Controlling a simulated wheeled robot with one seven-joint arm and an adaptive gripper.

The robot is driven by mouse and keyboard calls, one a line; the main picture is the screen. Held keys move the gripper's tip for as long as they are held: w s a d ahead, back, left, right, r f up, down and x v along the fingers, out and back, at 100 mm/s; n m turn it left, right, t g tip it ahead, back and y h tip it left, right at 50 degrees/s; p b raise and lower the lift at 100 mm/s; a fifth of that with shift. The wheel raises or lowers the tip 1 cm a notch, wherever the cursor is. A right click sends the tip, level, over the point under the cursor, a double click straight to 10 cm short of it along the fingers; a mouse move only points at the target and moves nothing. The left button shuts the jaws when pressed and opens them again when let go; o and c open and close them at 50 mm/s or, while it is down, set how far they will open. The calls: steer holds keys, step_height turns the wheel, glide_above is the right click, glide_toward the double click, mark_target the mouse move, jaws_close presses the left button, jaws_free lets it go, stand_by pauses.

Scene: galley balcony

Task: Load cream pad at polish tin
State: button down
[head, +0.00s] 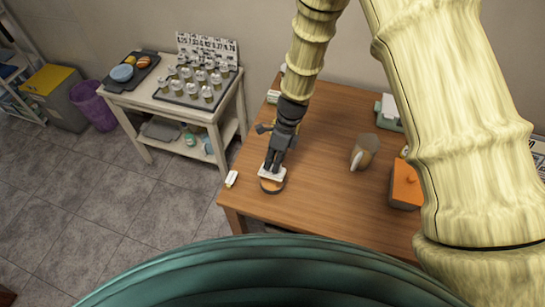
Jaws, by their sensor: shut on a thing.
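My gripper (274,164) points down over the near left part of the wooden table (320,200). It is shut on a flat cream pad (268,172). A low round tin (272,187) with a dark side, seemingly the polish tin, is directly under the pad. The pad covers much of its top. I cannot tell whether the pad touches the tin or hangs just above it.
A small white block (231,179) lies left of the tin near the table edge. A white side table (152,103) holds a tray of jars (185,98). My arm hides part of the table.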

steer(key=shift+s+a+r, duration=0.1)
steer(key=shift+a, duration=0.1)
steer(key=shift+r+p, duration=0.1)
steer(key=shift+p, duration=0.2)
steer(key=b, duration=0.2)
glide_above(273, 181)
steer(key=shift+a+f, duration=0.1)
steer(key=shift+f, duration=2.55)
steer(key=shift+f, duration=0.85)
stand_by(0.3)
